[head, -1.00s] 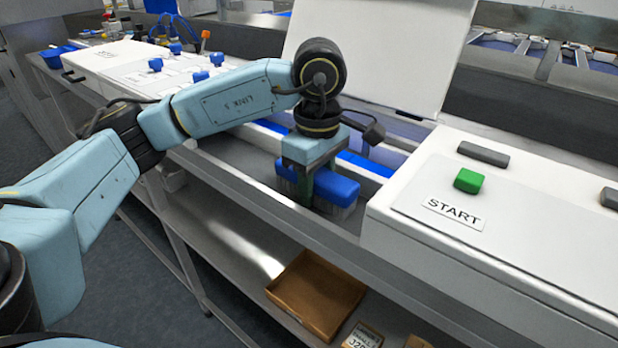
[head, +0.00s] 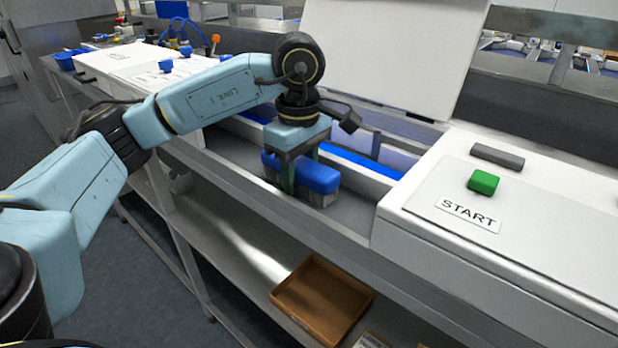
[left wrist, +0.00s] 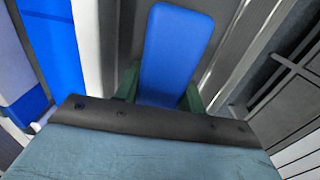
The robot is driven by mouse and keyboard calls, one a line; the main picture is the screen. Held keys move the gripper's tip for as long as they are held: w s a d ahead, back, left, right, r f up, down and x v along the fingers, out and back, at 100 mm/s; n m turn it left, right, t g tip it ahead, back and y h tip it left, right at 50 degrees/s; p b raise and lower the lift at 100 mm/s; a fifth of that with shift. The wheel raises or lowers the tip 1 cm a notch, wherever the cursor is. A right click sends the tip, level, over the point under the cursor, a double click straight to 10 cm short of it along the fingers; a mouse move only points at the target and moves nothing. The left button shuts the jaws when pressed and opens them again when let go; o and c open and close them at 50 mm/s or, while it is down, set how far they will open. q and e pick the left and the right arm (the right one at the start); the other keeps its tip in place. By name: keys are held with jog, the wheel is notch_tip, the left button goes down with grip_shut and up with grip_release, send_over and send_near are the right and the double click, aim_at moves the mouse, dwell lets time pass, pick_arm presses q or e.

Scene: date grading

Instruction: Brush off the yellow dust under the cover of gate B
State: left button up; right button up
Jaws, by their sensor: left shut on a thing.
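In the left wrist view the blue brush back (left wrist: 178,48) lies between the green fingers. A large white cover (head: 385,50) stands raised behind the channel. A blue strip (head: 365,165) runs inside the channel. I see no gate B label and no yellow dust; the arm and brush hide part of the channel. My right gripper is out of view.
A white START box (head: 420,205) with a green button (head: 483,181) stands right of the channel. A white panel with blue knobs (head: 166,66) is at the far left. A brown tray (head: 322,300) sits on the lower shelf. The ledge left of the brush is clear.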

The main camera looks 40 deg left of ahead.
aim_at(326, 173)
pick_arm(q)
jog(key=shift+w+a+r, duration=0.15)
jog(key=shift+a, duration=1.35)
jog(key=shift+w+a+b, duration=0.1)
jog(key=shift+a+b, duration=0.45)
jog(key=shift+a, duration=0.75)
jog(key=shift+s+d+p, duration=0.2)
jog(key=shift+d+p, duration=0.2)
jog(key=shift+d, duration=2.4)
jog(key=shift+s+d+f, duration=0.1)
jog(key=shift+d+f, duration=0.05)
jog(key=shift+d, duration=0.55)
jog(key=shift+s+d+f, duration=0.1)
jog(key=shift+d, duration=0.6)
jog(key=shift+s+d, duration=0.1)
jog(key=shift+d, duration=1.25)
jog(key=shift+a+r, duration=0.2)
jog(key=shift+a, duration=1.35)
jog(key=shift+w+a+f+b, duration=0.15)
jog(key=shift+a+b, duration=0.2)
jog(key=shift+a, duration=0.3)
jog(key=shift+w+a+b, duration=0.1)
jog(key=shift+a+b, duration=0.25)
jog(key=shift+a, duration=0.25)
jog(key=shift+w+a, duration=0.15)
jog(key=shift+a, duration=1.3)
jog(key=shift+a+b, duration=0.5)
jog(key=shift+a, duration=0.8)
